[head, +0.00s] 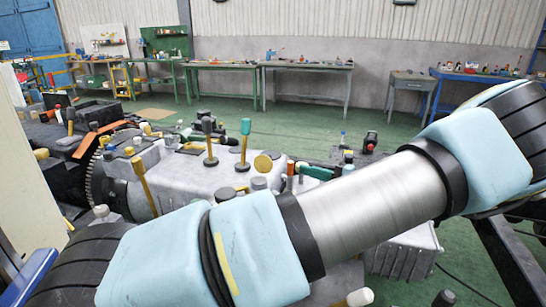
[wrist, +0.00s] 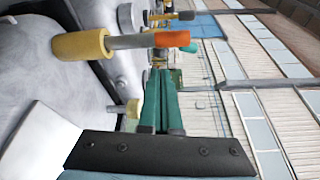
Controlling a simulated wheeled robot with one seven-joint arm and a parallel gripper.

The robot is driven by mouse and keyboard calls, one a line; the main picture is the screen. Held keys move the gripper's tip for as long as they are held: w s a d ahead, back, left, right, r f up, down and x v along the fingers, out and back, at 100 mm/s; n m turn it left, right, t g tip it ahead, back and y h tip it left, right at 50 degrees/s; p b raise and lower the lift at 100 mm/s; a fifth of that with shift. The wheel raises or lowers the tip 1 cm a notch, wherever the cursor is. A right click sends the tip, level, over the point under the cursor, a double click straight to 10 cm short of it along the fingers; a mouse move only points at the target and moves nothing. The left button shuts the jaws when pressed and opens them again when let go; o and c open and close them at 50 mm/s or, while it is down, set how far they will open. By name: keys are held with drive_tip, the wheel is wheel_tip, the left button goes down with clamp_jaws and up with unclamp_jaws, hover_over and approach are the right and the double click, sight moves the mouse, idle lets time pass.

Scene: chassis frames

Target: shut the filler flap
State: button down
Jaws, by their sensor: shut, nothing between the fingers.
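My gripper (wrist: 160,75) shows in the wrist view, with its two long green fingers side by side, shut and empty. The fingertips are close to a lever with a fat yellow knob (wrist: 80,45), a grey shaft and an orange end (wrist: 172,39). I cannot tell whether they touch it. In the head view the grey chassis housing (head: 185,180) stands behind my arm. A round gold disc (head: 263,162) sits on its top; I cannot tell whether this is the filler flap. No flap is clearly identifiable in either view, and my arm hides part of the housing.
Several knobbed levers rise from the housing, including a green-topped one (head: 245,127) and a long yellow one (head: 144,185). A toothed ring (head: 94,183) is at its left. Workbenches (head: 307,68) line the back wall. Green floor (head: 340,118) between is mostly open.

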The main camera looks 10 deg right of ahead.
sight(265, 162)
drive_tip(key=p+x, duration=0.4)
drive_tip(key=x, duration=0.6)
drive_tip(key=shift+w+a, duration=0.1)
drive_tip(key=shift+a, duration=0.05)
drive_tip(key=n+b, duration=0.1)
drive_tip(key=s+n+b, duration=0.1)
drive_tip(key=b, duration=0.1)
drive_tip(key=n+b, duration=0.1)
drive_tip(key=shift+s+a+r+t+y+b, duration=0.25)
drive_tip(key=shift+a+t+y+b, duration=0.05)
drive_tip(key=shift+a+y+b, duration=0.1)
drive_tip(key=shift+d, duration=0.1)
